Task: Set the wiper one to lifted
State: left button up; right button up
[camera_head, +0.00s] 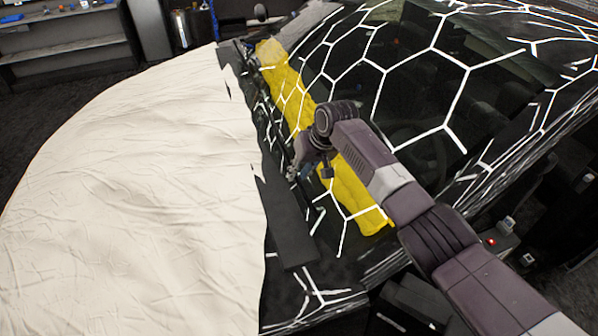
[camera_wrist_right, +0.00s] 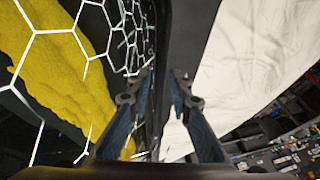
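My right gripper (camera_head: 299,164) hangs over the base of the windshield (camera_head: 425,85), beside the yellow cloth (camera_head: 355,195). In the right wrist view its two fingers (camera_wrist_right: 161,78) stand apart, with no object clearly held. A thin dark bar (camera_wrist_right: 160,35) runs lengthwise in line with the gap between them. It may be the wiper, but it blends with the dark cowl strip (camera_head: 287,215), and I cannot tell whether it is lifted. The gripper and forearm hide part of the windshield base in the head view. My left gripper is not in view.
A cream cover (camera_head: 130,180) lies over the hood; it also shows in the right wrist view (camera_wrist_right: 245,60). White hexagon lines cross the windshield. Shelves (camera_head: 65,45) stand at the far left. A cluttered bench (camera_wrist_right: 285,150) shows at the lower right of the wrist view.

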grip_shut()
jog(key=shift+s+a+r+n+t, duration=0.2)
jog(key=shift+r+n+t, duration=0.1)
jog(key=shift+r, duration=0.1)
jog(key=shift+s+a+r+n+t+y, duration=0.1)
jog(key=shift+s+r+n+t+y, duration=0.5)
jog(key=shift+s+r+y, duration=0.2)
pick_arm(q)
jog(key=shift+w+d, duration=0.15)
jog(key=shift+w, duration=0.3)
pick_arm(e)
jog(key=shift+s+r+n+t+y, duration=0.7)
jog(key=shift+s+r+n+y, duration=0.1)
jog(key=shift+s+r, duration=0.4)
jog(key=shift+f, duration=0.1)
jog(key=shift+o, duration=0.6)
grip_release()
jog(key=o, duration=0.3)
jog(key=shift+s, duration=0.25)
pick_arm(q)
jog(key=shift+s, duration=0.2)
